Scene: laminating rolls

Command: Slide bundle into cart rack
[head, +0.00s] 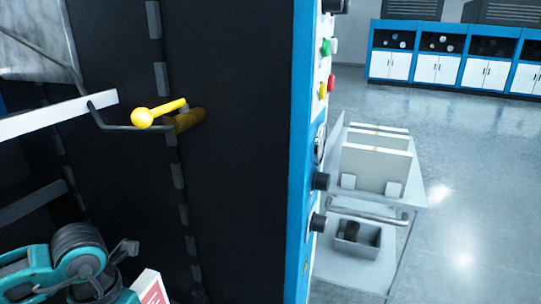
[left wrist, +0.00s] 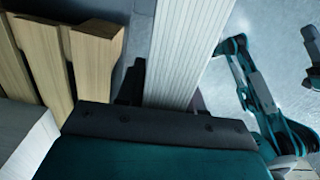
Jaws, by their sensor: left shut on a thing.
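In the left wrist view, my left gripper (left wrist: 165,122) is shut on a pale ribbed bundle (left wrist: 188,50), which extends away from the dark jaw bar toward the top of the picture. The jaw hides the bundle's near end. In the head view, the cart (head: 424,190) stands at the right, beyond the machine's panel. Its rack (head: 375,168) has upright cream and white dividers on the top shelf. The bundle does not show clearly in the head view, and it is apart from the rack. Teal and black parts of my other arm show at the right of the left wrist view; its jaw state is unclear.
A tall black machine (head: 240,120) with a blue-edged button panel (head: 322,120) blocks the middle. A yellow lever (head: 160,112) sticks out of it. A grey bin (head: 358,242) sits on the cart's lower shelf. Wooden slats (left wrist: 90,65) lie left of the bundle. Floor beyond the cart is clear.

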